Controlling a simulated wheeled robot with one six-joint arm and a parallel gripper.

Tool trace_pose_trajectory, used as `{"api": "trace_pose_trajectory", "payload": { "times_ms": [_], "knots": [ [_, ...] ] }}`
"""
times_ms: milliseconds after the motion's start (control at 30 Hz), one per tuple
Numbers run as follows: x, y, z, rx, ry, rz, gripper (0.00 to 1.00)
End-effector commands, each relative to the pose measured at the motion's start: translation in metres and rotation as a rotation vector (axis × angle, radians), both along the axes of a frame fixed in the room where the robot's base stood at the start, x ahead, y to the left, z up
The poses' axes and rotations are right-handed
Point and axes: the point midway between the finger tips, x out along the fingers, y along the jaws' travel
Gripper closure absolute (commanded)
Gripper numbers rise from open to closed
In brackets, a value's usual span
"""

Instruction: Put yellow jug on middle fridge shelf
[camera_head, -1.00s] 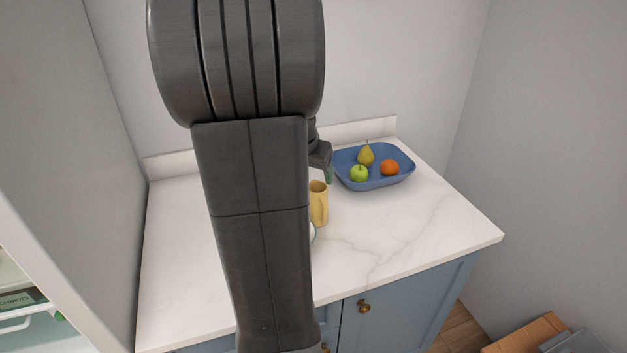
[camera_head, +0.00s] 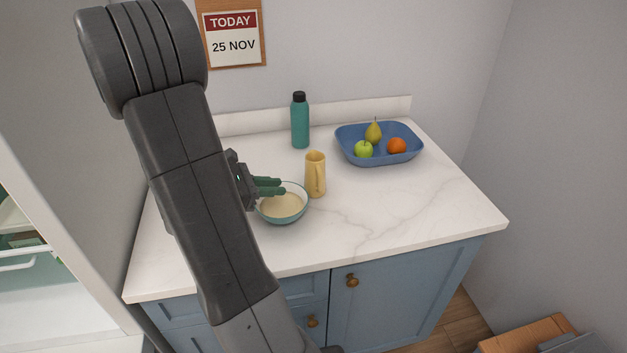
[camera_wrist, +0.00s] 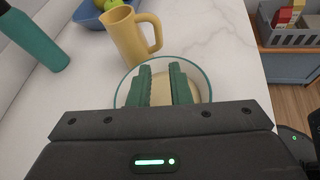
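The yellow jug (camera_head: 315,174) stands upright on the white counter, just behind and right of a bowl. In the wrist view the yellow jug (camera_wrist: 127,36) stands ahead of my fingers, its handle to the right. My gripper (camera_head: 282,186) is over the bowl, to the left of the jug and apart from it. In the wrist view my gripper (camera_wrist: 165,84) has its two green fingers parted with nothing between them. The fridge (camera_head: 35,262) is at the left edge; only part of its inside and a drawer show, and its middle shelf cannot be made out.
The bowl (camera_head: 283,207) with pale contents lies under my fingers. A teal bottle (camera_head: 300,126) stands behind the jug. A blue tray (camera_head: 371,158) with fruit sits at the back right. The counter's right front (camera_head: 420,215) is clear. The wrist view shows a grey crate (camera_wrist: 284,36).

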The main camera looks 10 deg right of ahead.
Motion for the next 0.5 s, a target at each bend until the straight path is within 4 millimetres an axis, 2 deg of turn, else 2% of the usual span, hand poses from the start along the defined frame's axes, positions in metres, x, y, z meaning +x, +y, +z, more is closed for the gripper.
{"api": "trace_pose_trajectory", "payload": {
  "times_ms": [500],
  "knots": [
    [0.018, -0.065, -0.026, 0.001, 0.003, -0.003, 0.82]
  ]
}}
